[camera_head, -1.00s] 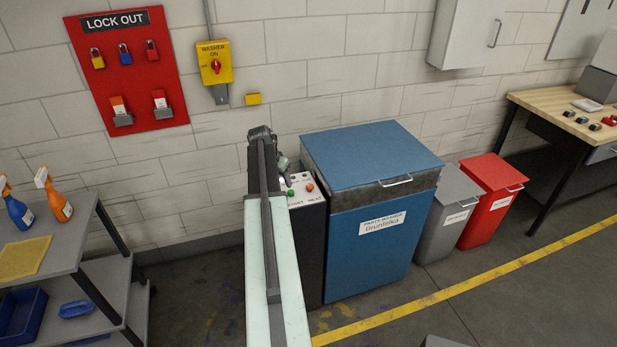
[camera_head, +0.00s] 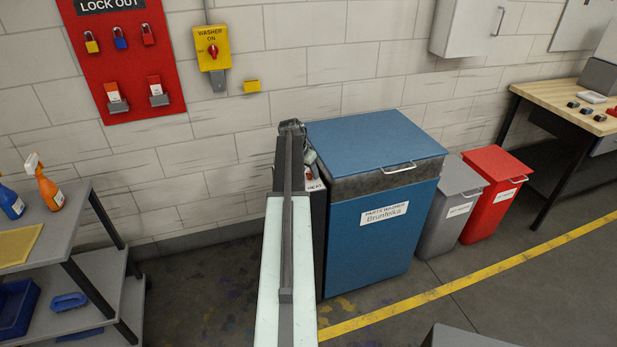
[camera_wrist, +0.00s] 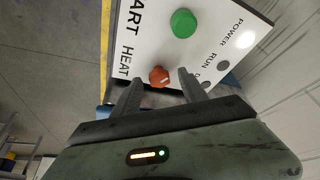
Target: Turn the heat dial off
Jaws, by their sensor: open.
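The heat dial, an orange-red knob (camera_wrist: 159,77), shows in the wrist view beside the label HEAT on a white panel (camera_wrist: 150,40). My gripper (camera_wrist: 160,82) is open, with one finger on each side of the dial in that view. I cannot tell whether either finger touches it. My gripper shows only in part there, beside the blue parts washer (camera_head: 367,245).
A green button (camera_wrist: 184,23) and a lit POWER lamp (camera_wrist: 245,39) sit on the same panel. A grey bin (camera_head: 440,225) and a red bin (camera_head: 485,215) stand right of the washer. A shelf cart (camera_head: 70,225) stands at the left.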

